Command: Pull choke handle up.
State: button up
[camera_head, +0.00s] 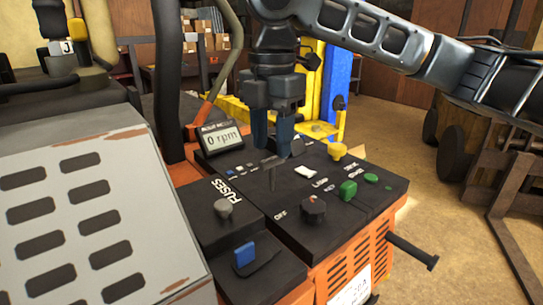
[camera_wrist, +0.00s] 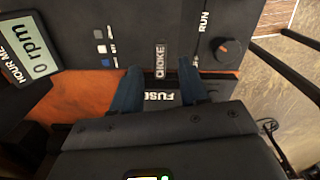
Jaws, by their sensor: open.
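The choke handle (camera_head: 270,164) is a dark T-shaped grip on a thin stem, standing on the black control panel (camera_head: 305,240). In the wrist view, the piece marked CHOKE (camera_wrist: 160,60) shows between the fingertips, in line with the gap. My gripper (camera_head: 272,150) points down at the panel with its two blue-grey fingers apart. In the wrist view my gripper (camera_wrist: 159,70) is open, with nothing held between its fingers. The fingertips look close to the handle; I cannot tell whether they touch it or how far down they reach.
A dark knob (camera_head: 314,209) sits near the OFF mark, with green knobs (camera_head: 348,189) and a yellow knob (camera_head: 337,151) to its right. An rpm display (camera_head: 221,138) stands left of my gripper. A fuse box (camera_head: 215,225) is at front left, beside a slotted grey cover (camera_head: 75,215).

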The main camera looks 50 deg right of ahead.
aim_at(273, 160)
jog(key=shift+r, duration=1.65)
jog(key=shift+s, duration=0.15)
